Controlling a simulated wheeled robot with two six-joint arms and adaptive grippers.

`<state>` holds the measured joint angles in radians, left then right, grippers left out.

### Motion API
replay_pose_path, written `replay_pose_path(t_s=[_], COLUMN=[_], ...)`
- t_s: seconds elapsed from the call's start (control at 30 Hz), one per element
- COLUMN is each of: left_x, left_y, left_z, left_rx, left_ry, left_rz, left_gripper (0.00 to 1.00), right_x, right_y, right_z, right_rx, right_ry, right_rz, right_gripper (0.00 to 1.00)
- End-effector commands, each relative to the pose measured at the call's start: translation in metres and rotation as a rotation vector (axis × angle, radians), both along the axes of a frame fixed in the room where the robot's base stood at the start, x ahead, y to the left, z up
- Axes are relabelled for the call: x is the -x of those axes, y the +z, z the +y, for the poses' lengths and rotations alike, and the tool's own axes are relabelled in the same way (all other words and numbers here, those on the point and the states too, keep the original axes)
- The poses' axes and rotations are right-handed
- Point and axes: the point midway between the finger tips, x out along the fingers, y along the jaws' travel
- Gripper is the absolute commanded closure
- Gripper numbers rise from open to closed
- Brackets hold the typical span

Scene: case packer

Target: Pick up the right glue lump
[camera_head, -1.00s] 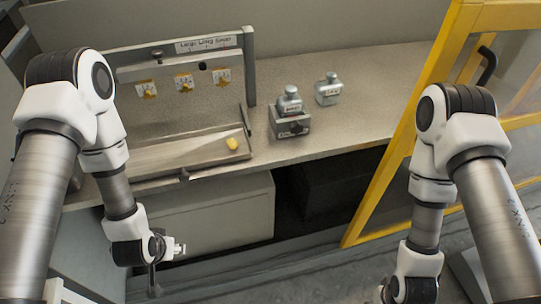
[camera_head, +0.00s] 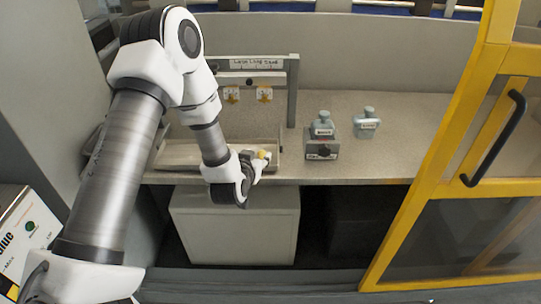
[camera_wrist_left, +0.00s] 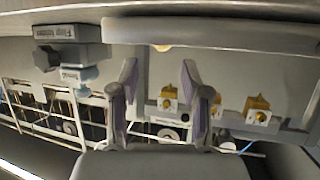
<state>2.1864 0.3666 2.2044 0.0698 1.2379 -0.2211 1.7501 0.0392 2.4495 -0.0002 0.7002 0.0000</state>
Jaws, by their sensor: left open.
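One yellow glue lump (camera_head: 263,154) lies at the right end of the shallow metal tray (camera_head: 180,163) on the bench. Only this lump shows. My left gripper (camera_head: 257,162) is at the tray's front right, right beside the lump in the head view and partly overlapping it. In the left wrist view, the two fingers (camera_wrist_left: 158,88) stand apart with nothing between them. There a small part of the lump (camera_wrist_left: 162,48) peeks out at the tray's edge (camera_wrist_left: 230,36), beyond the fingertips; the rest is hidden. Contact cannot be seen. My right gripper is out of view.
Two grey bottle-shaped blocks, one on a dark base (camera_head: 322,150) and one farther right (camera_head: 366,123), stand right of the tray. A gauge frame with yellow tags (camera_head: 264,95) rises behind it. A yellow-framed door (camera_head: 440,190) bounds the right. A box (camera_head: 240,225) sits below the bench.

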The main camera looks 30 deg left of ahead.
Motion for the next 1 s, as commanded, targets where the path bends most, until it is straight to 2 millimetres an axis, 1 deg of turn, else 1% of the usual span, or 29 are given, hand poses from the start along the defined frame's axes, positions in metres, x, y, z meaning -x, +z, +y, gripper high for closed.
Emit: replay_pose_path(t_s=[0.17,0.3,0.4,0.5,0.63,0.67,0.7,0.73,1.0], left_x=[-0.021,-0.042,-0.055,-0.059,-0.059,-0.058,-0.058,-0.058,-0.058], left_y=[-0.008,-0.020,-0.028,-0.030,-0.031,-0.031,-0.031,-0.031,-0.031], left_z=[0.006,0.011,0.015,0.016,0.016,0.016,0.016,0.015,0.015], left_rx=[-0.001,-0.002,-0.001,0.002,0.002,0.002,0.002,0.002,0.001], left_ry=[-0.002,-0.002,-0.002,-0.002,-0.002,-0.002,-0.002,-0.002,-0.002], left_rz=[0.002,0.004,0.003,0.003,0.003,0.003,0.003,0.003,0.004], left_gripper=[0.53,0.53,0.53,0.53,0.53,0.60,0.74,0.81,0.81], right_x=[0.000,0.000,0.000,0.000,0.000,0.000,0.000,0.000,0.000], right_y=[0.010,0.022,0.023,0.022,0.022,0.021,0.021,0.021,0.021], right_z=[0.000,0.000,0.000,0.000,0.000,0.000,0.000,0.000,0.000], right_rx=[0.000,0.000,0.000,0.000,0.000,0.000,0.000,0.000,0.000], right_ry=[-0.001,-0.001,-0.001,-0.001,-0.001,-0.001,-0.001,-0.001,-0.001], right_rz=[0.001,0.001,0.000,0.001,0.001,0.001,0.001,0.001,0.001], right_gripper=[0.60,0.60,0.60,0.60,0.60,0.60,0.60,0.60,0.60])
